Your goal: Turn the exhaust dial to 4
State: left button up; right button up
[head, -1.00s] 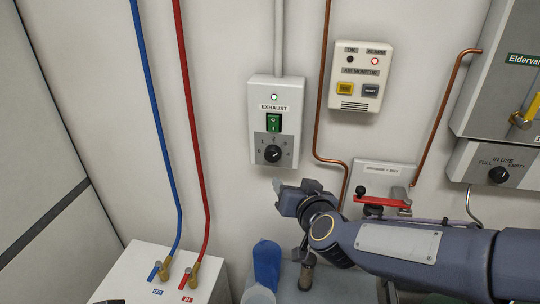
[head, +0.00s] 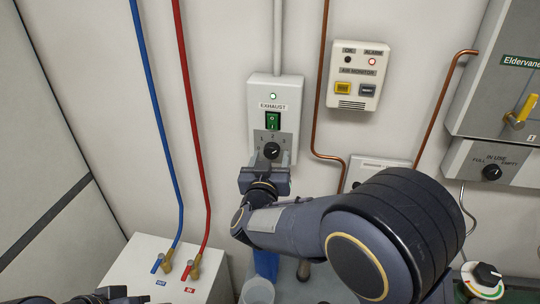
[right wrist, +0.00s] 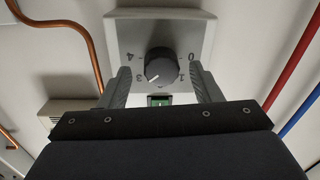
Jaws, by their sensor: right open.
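The exhaust box (head: 290,97) is on the wall with a green switch (head: 273,121) and a black exhaust dial (head: 272,150) below it. The dial's white mark points at about 3. My right gripper (head: 264,167) is open just below and in front of the dial. In the right wrist view, which is upside down, the dial (right wrist: 160,67) shows between the two spread fingers (right wrist: 163,88), with a gap on each side. Contact is not visible. Dark parts at the bottom left edge of the head view look like my left gripper (head: 108,297), mostly cut off.
An air monitor (head: 354,75) with a lit red lamp is right of the box, past a copper pipe (head: 318,110). Blue and red hoses (head: 190,110) run down at left to a white box (head: 140,260). A blue container (head: 266,263) stands below my right arm.

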jog(key=shift+w+d, duration=0.1)
jog(key=shift+w, duration=0.4)
jog(key=shift+s+a, duration=0.1)
jog(key=shift+a, duration=0.1)
jog(key=c, duration=1)
jog(key=shift+f+m+b, duration=0.25)
jog(key=shift+m+b, duration=0.35)
jog(key=shift+b, duration=0.4)
jog(key=m+b, duration=0.5)
jog(key=b, duration=0.1)
jog(key=shift+a+m, duration=0.1)
jog(key=shift+m, duration=0.3)
jog(key=shift+a+r+m+b, duration=0.1)
jog(key=shift+r+m+b, duration=0.05)
jog(key=shift+m+b, duration=1.4)
